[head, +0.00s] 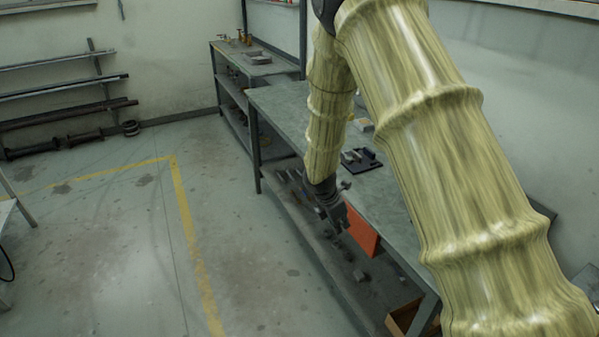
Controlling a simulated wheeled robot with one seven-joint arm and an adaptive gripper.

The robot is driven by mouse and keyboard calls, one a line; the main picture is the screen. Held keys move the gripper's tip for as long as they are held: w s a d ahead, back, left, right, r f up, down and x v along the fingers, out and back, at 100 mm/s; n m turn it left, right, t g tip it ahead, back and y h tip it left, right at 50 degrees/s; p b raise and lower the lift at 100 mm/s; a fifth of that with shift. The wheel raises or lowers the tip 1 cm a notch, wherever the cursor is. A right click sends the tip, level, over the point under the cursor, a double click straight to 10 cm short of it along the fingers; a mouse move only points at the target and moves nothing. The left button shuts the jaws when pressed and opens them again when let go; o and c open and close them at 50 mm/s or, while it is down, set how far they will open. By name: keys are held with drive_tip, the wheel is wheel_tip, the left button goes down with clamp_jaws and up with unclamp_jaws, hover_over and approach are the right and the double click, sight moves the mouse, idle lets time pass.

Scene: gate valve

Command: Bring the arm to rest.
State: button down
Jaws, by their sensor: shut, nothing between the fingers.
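My arm, in a yellowish ribbed cover, rises at the right of the head view and bends over at the top. Its forearm hangs down in front of the workbench (283,105). My gripper (338,222) is at the lower end, pointing down beside the bench's front edge. It is small and dark here, its fingers shut with nothing held. It appears near an orange panel (362,232) at the bench's front; I cannot tell whether they touch. No gate valve can be made out.
A black tray (362,160) with small parts lies on the bench. A lower shelf (330,262) holds loose items. A second bench (256,66) stands behind. Racks of metal bars (65,95) line the far left wall. The floor (110,240) with yellow lines is clear.

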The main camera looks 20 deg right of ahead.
drive_tip(key=s+a+f+m+g+y, duration=0.15)
drive_tip(key=s+a+f+m, duration=0.3)
drive_tip(key=s+f, duration=0.55)
drive_tip(key=s+a+f+m+y, duration=0.3)
drive_tip(key=s+a+f+m, duration=0.15)
drive_tip(key=s+f, duration=0.55)
drive_tip(key=s+f+m, duration=0.3)
drive_tip(key=s+m, duration=0.8)
drive_tip(key=s, duration=1)
drive_tip(key=shift+s+m+t+b, duration=0.3)
drive_tip(key=shift+t+b, duration=0.05)
drive_tip(key=shift+b, duration=0.05)
drive_tip(key=shift+d, duration=0.1)
